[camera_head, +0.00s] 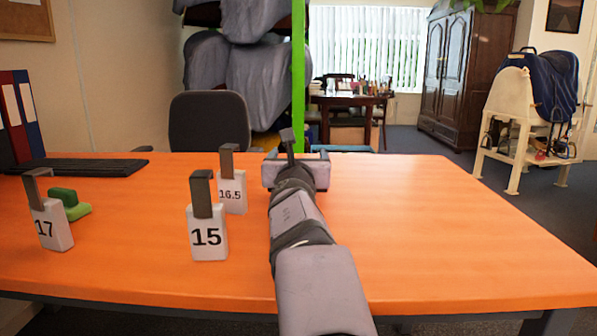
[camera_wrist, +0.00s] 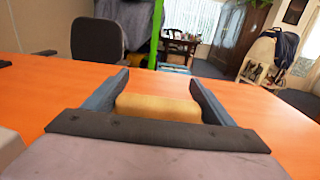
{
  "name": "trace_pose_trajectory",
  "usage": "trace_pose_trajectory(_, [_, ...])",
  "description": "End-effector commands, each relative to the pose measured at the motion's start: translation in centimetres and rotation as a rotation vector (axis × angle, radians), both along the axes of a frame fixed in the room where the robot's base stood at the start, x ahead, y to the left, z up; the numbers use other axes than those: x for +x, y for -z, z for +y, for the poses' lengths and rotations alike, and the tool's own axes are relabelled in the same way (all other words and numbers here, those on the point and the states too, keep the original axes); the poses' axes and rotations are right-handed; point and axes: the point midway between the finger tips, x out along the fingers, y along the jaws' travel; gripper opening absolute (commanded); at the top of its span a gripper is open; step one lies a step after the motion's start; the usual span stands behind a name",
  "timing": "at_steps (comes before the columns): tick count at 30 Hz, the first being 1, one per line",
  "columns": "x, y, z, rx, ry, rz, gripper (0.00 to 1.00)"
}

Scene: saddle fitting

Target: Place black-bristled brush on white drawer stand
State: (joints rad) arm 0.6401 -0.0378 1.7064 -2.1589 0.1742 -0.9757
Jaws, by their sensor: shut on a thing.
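My gripper (camera_head: 296,162) is above the far part of the orange table in the head view, pointing away. In the wrist view its two blue-grey fingers (camera_wrist: 159,80) are shut on a tan, wood-coloured block, likely the brush back (camera_wrist: 157,107). No bristles show, so I cannot tell their colour. In the head view my arm hides the held thing. A cream-white stand (camera_head: 510,100) with a dark blue saddle on it is at the far right, beyond the table. It also shows in the wrist view (camera_wrist: 257,55). I cannot make out drawers on it.
On the orange table (camera_head: 430,230) stand tags marked 17 (camera_head: 52,226), 15 (camera_head: 208,235) and 16.5 (camera_head: 233,195). A green object (camera_head: 68,205), keyboard (camera_head: 85,167) and binders (camera_head: 20,115) are at left. An office chair (camera_head: 210,122) stands behind. The table's right side is clear.

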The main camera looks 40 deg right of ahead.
Motion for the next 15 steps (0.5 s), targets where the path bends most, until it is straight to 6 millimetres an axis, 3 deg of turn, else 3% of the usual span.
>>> trace_pose_trajectory(1, [0.0,1.1,0.0,-0.001,0.0,-0.001,0.52])
trace_pose_trajectory(5, [0.0,2.3,0.0,-0.001,0.0,-0.001,0.52])
trace_pose_trajectory(15, [0.0,2.3,0.0,-0.001,0.0,-0.001,0.52])
